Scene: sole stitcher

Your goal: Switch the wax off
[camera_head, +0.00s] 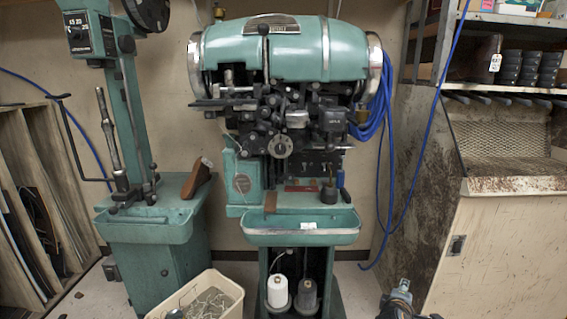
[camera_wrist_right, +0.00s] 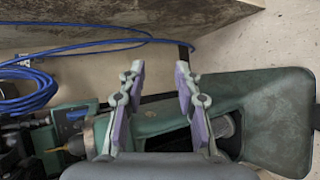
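The green sole stitcher (camera_head: 300,50) stands in the middle of the head view. Below its dark mechanism is a small black panel (camera_head: 322,165) with tiny marks. I cannot read any label or pick out a wax switch or its position. My right gripper (camera_head: 402,288) is low at the bottom right of the head view, in front of and apart from the machine. In the wrist view the right gripper (camera_wrist_right: 160,75) is open, with nothing between its purple-padded fingers. A dark rounded piece (camera_head: 173,314) at the bottom edge may be my left gripper's tip; its state is hidden.
A green trough (camera_head: 300,238) juts out at the stitcher's front. White and dark spools (camera_head: 277,291) stand below. A cream bin (camera_head: 228,287) is at lower left. Blue hoses (camera_head: 375,122) hang on the right, beside a dirty cabinet (camera_head: 500,240). Another green machine (camera_head: 150,230) stands left.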

